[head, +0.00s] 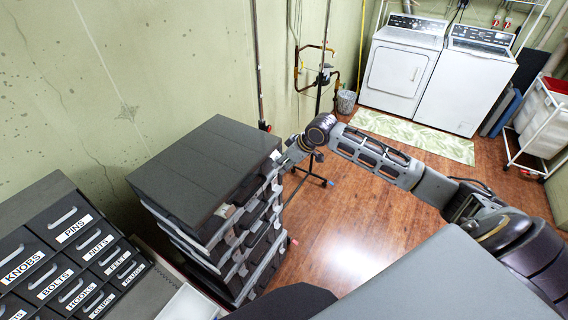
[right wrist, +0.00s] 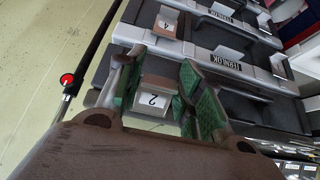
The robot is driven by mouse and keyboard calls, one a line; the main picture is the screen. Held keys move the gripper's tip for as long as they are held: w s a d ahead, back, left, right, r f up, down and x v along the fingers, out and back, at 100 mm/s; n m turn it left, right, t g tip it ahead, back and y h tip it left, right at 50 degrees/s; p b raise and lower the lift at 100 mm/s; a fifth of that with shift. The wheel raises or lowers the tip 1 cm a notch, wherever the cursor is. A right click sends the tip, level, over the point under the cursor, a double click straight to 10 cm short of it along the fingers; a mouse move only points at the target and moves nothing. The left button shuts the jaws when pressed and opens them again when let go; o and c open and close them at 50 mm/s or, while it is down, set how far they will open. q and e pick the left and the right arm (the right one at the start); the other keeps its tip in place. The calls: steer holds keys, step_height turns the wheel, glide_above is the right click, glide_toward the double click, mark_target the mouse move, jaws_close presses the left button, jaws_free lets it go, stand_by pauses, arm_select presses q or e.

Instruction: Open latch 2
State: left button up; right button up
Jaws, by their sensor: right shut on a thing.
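A stack of dark cases with grey rims (head: 215,165) stands left of centre in the head view. Latch 2 (right wrist: 153,100), a grey-brown tab with a white "2" label, shows in the right wrist view on the front of one case. My right gripper (right wrist: 160,84) has its green-padded fingers on either side of latch 2 and is shut on it. In the head view the right gripper (head: 291,155) reaches the right side of the stack, and its fingers are too small to make out. Whether the latch has lifted, I cannot tell. My left gripper is not in view.
Latch 4 (right wrist: 167,22) sits on a neighbouring case. A black pole with a red knob (right wrist: 67,79) stands close beside the gripper. A labelled drawer cabinet (head: 60,250) stands at left.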

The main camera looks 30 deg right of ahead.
steer(key=shift+r+g+h, duration=0.7)
steer(key=shift+g, duration=0.55)
steer(key=shift+r+g+h, duration=0.65)
steer(key=shift+g+h, duration=0.05)
steer(key=shift+g, duration=0.55)
steer(key=shift+r+g+h, duration=0.3)
steer(key=shift+g+h, duration=0.1)
steer(key=shift+g, duration=0.3)
steer(key=shift+w+r+g+h, duration=0.15)
steer(key=shift+r+g+h, duration=0.15)
steer(key=shift+g, duration=0.3)
steer(key=shift+w+a+r+g+h, duration=0.15)
steer(key=shift+r+g+h, duration=0.2)
steer(key=shift+g, duration=0.3)
steer(key=shift+w+a+r+g+h, duration=0.1)
steer(key=shift+r+g+h, duration=0.1)
steer(key=shift+g+h, duration=0.35)
steer(key=shift+c, duration=0.2)
steer(key=shift+o, duration=0.2)
steer(key=o, duration=0.9)
steer(key=shift+w+r, duration=0.1)
steer(key=shift+r, duration=0.05)
steer(key=v, duration=1.1)
steer(key=shift+w+r, duration=0.25)
steer(key=shift+w, duration=0.05)
